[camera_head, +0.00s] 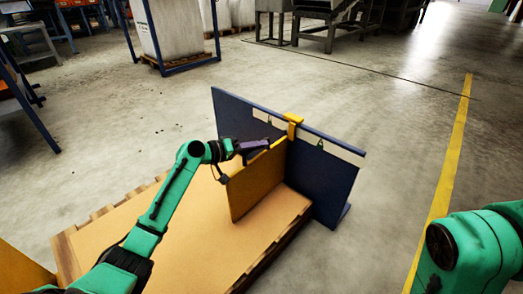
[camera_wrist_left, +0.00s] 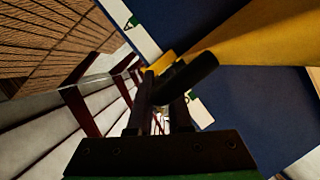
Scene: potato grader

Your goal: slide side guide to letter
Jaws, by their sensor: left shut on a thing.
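The side guide (camera_head: 255,187) is an upright yellow plate standing across the tan deck, with a yellow bracket (camera_head: 293,119) hooked over the top of the dark blue back panel (camera_head: 328,178). A white strip (camera_head: 345,153) runs along the panel's top, with small dark marks either side of the bracket; letters are too small to read. My left gripper (camera_head: 262,146) is at the guide's upper edge. In the left wrist view its fingers (camera_wrist_left: 168,92) are shut on a black round handle (camera_wrist_left: 188,77) beside the yellow guide (camera_wrist_left: 265,32). My right gripper is out of view.
The tan deck (camera_head: 190,240) has a wooden edge and lies in front of the panel. Concrete floor with a yellow line (camera_head: 452,150) is clear to the right. A blue-framed rack (camera_head: 180,65) and steel machinery (camera_head: 330,35) stand at the back.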

